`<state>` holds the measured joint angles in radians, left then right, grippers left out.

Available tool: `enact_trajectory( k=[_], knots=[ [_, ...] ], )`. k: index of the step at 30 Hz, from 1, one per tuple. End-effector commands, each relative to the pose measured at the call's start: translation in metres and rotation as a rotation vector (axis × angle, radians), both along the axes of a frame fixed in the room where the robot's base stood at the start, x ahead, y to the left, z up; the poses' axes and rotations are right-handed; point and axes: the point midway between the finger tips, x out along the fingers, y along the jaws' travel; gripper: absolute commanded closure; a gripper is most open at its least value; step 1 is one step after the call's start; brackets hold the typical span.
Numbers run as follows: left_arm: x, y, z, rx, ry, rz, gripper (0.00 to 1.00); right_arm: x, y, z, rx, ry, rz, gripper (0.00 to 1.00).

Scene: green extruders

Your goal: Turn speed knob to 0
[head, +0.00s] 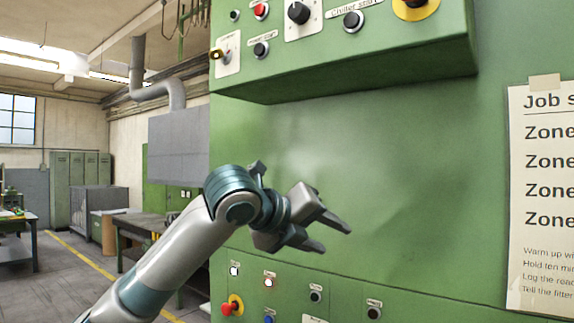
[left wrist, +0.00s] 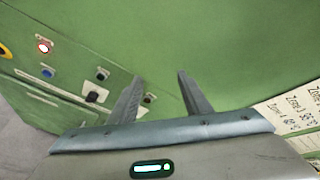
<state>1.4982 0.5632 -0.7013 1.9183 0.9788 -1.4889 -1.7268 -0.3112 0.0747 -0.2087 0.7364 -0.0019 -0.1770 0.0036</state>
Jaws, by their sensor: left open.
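A black knob on a white plate (head: 298,13) is on the upper panel in the head view. Another dark knob on a white plate (left wrist: 94,93) is on the lower panel in the left wrist view. I cannot read which one is the speed knob. My left gripper (head: 335,240) is open and empty in front of the green machine face, below the upper panel and above the lower one. In the left wrist view its fingers (left wrist: 161,76) are apart with nothing between them. My right gripper is not in view.
The upper panel box (head: 370,82) juts out above my left gripper. A key switch (head: 217,54) and several buttons are on it. A red emergency button (head: 231,307) is on the lower panel. A job sheet (head: 545,235) is taped at the right. The green face between is bare.

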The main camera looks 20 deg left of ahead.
Motion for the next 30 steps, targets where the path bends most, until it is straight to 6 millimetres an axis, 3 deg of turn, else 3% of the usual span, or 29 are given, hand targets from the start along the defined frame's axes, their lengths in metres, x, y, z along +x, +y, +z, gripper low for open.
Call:
enact_trajectory(
  k=[1, 3, 11, 18, 24, 30],
  knots=[
    [-0.006, 0.006, 0.029, 0.041, -0.047, -0.011, 0.56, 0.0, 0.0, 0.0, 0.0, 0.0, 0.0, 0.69],
    [-0.016, 0.011, 0.062, 0.099, -0.1, -0.032, 0.56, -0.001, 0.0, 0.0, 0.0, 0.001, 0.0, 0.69],
    [-0.069, 0.036, 0.18, 0.307, -0.298, -0.087, 0.56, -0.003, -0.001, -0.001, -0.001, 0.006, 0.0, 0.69],
    [-0.143, 0.063, 0.28, 0.484, -0.477, -0.117, 0.56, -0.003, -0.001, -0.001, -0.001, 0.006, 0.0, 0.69],
    [-0.215, 0.086, 0.347, 0.614, -0.616, -0.129, 0.56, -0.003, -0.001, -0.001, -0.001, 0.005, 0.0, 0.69],
    [-0.269, 0.101, 0.385, 0.698, -0.71, -0.133, 0.56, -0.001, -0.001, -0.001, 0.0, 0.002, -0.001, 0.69]
  ],
)
